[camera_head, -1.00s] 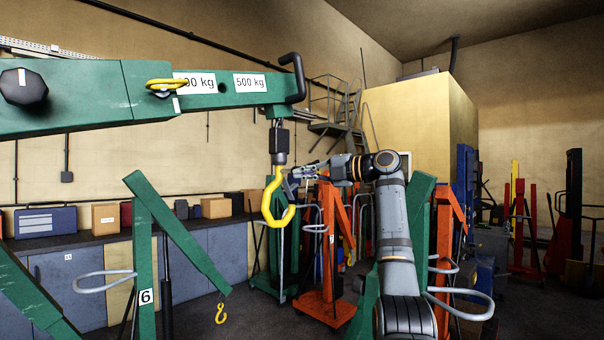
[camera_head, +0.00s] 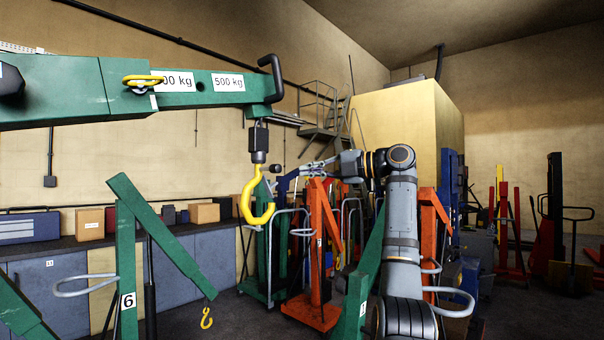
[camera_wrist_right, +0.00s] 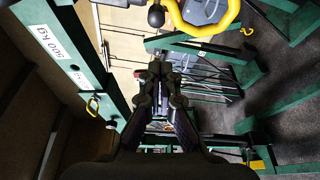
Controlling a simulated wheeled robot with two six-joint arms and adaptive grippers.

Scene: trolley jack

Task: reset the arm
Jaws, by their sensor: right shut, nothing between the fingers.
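My right arm (camera_head: 401,215) rises at the right of the head view and bends left at its elbow. Its gripper (camera_head: 277,184) is shut and empty, just right of the yellow hook (camera_head: 258,208), with a small gap in the picture. The hook hangs from the tip of the green crane boom (camera_head: 90,88) and also shows at the top of the right wrist view (camera_wrist_right: 205,25). The closed fingers (camera_wrist_right: 155,72) point up the middle of that view, with the boom (camera_wrist_right: 62,50) along its left. My left gripper is not in view.
A green crane marked 6 (camera_head: 126,265) stands front left with a small hook (camera_head: 206,318). Orange cranes (camera_head: 318,250) stand behind my arm. A workbench with boxes (camera_head: 90,223) lines the back wall. Open floor shows at the lower right.

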